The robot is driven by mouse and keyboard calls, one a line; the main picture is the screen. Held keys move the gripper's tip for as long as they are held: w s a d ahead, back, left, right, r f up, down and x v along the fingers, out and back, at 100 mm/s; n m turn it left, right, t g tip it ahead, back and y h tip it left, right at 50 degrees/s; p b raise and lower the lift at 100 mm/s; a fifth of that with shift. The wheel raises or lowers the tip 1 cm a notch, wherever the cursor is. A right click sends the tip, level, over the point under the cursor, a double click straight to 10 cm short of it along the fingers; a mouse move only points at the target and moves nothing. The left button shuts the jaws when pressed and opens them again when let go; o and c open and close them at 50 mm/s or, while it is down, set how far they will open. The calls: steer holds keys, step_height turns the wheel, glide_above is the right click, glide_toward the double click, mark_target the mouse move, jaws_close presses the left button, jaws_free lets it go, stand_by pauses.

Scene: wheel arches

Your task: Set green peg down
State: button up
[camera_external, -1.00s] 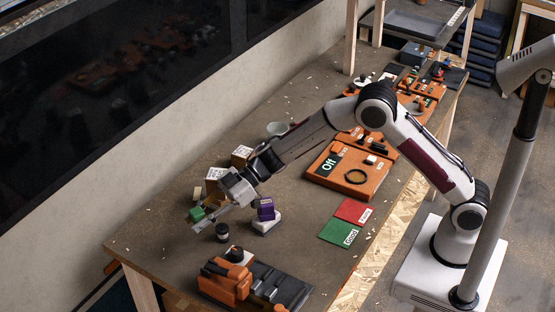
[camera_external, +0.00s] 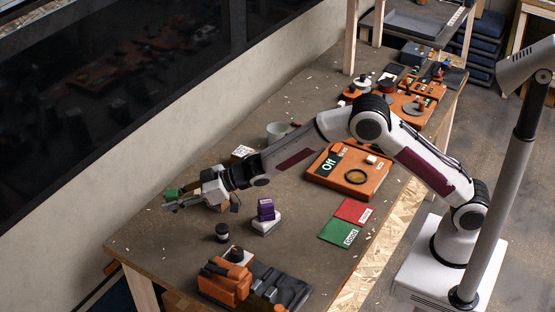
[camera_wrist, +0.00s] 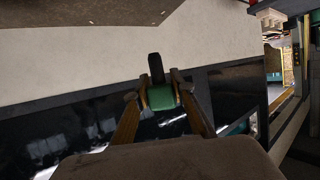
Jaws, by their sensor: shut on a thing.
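My gripper (camera_external: 178,200) reaches over the far left part of the table and is shut on the green peg (camera_external: 172,193). The peg is held above the table; I cannot tell how high. The fingers point away from the table toward the wall and window.
A black round part (camera_external: 222,232), a purple block (camera_external: 265,209) on a white base and an orange machine (camera_external: 224,282) stand near the arm. Red (camera_external: 355,211) and green (camera_external: 340,233) mats lie at the right edge.

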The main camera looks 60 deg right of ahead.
steer(key=d+f, duration=0.1)
steer(key=w+d+f+m+t+h, duration=0.1)
steer(key=d, duration=0.1)
steer(key=w+d+f+m+h, duration=0.1)
steer(key=shift+d, duration=0.2)
stand_by(0.5)
steer(key=shift+f, duration=3.05)
steer(key=shift+f, duration=1.9)
steer(key=shift+f, duration=0.1)
